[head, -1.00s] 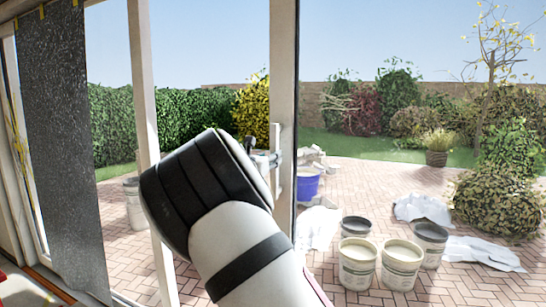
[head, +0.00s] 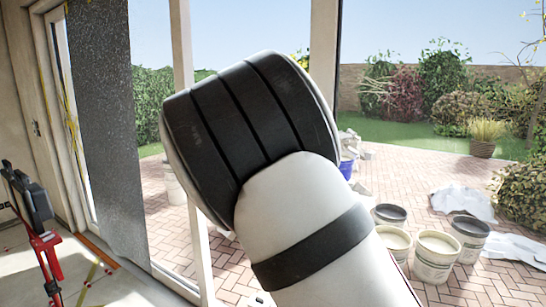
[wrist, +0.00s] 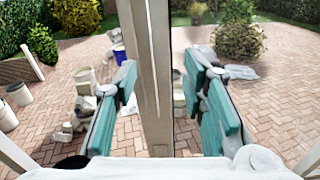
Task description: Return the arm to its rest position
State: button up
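My arm (head: 300,215), white with black bands, fills the middle of the head view and is bent at a thick black joint. My gripper is hidden behind it there. In the wrist view my gripper (wrist: 160,72) shows its two fingers with teal pads, one left and one right, spread wide apart. Nothing is held between them. A pale door post (wrist: 148,75) stands upright beyond the gap between the fingers; I cannot tell how close it is.
Glazed door frames (head: 323,60) stand in front of me, with a dark hanging sheet (head: 103,130) at left. A red stand with a black device (head: 38,205) is at far left. Outside, several buckets (head: 436,256) and white sheets (head: 463,203) lie on brick paving.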

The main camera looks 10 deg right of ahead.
jog(key=s+d+f+m+g+y+b, duration=0.15)
jog(key=s+d+f+m+g, duration=0.25)
jog(key=s+d+m, duration=0.4)
jog(key=s+d+f+m+g+y+b, duration=0.1)
jog(key=s+d+f+m+g+y, duration=0.2)
jog(key=s+d+m, duration=0.5)
jog(key=s+a+f+m+y+b, duration=0.1)
jog(key=s+a+f+m+y, duration=0.1)
jog(key=s, duration=0.6)
jog(key=s+a+f+m+y+b, duration=0.1)
jog(key=s+a+f+m+y, duration=0.1)
jog(key=s+a+m, duration=0.3)
jog(key=s+a+f+m+y+b, duration=0.1)
jog(key=s+a+f+m+y, duration=0.1)
jog(key=s+a+m, duration=0.2)
jog(key=s+a, duration=0.3)
jog(key=s, duration=0.4)
jog(key=shift+s+a+f+g+y, duration=0.15)
jog(key=shift+s+g+y, duration=0.05)
jog(key=shift+g+y, duration=0.2)
